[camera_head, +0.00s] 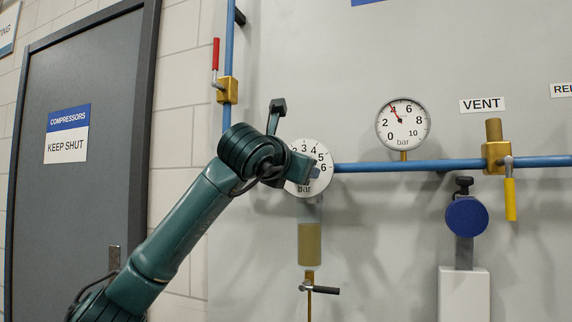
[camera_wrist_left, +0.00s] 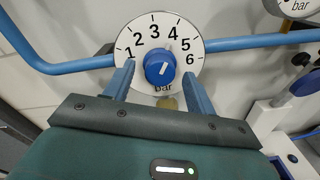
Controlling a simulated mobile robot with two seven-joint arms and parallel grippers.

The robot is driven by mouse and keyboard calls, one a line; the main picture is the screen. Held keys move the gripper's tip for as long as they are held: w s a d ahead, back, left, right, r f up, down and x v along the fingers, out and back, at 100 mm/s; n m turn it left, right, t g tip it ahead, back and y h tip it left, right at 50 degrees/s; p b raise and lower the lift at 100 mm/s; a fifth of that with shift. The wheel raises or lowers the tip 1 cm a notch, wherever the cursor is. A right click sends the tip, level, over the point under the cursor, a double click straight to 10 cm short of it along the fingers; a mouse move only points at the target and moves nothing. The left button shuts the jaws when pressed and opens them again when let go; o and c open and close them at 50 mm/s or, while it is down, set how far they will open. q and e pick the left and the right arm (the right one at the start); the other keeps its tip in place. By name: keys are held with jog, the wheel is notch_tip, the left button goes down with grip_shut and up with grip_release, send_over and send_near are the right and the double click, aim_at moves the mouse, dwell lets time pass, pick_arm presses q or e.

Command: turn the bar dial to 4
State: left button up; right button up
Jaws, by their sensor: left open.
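The bar dial is a round white plate (camera_head: 320,150) on the wall, partly hidden by my left wrist in the head view. In the left wrist view its face (camera_wrist_left: 153,27) shows numbers 1 to 6 around a blue knob (camera_wrist_left: 159,67). A pale mark on the knob tilts up and right, roughly toward 4; its exact reading is unclear. My left gripper (camera_wrist_left: 158,70) is open, one finger on each side of the knob, with gaps visible. My right gripper is out of view.
A pressure gauge (camera_head: 403,125) is right of the dial, its red needle near 4. A blue pipe (camera_head: 365,167) runs right to a yellow-handled vent valve (camera_head: 495,152). A red-handled valve (camera_head: 227,90) is upper left. A filter bowl (camera_head: 309,244) hangs below the dial.

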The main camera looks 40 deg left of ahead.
pick_arm(q)
jog(key=b+v, duration=0.2)
jog(key=v, duration=1)
jog(key=shift+s, duration=0.25)
jog(key=shift+d+r, duration=0.1)
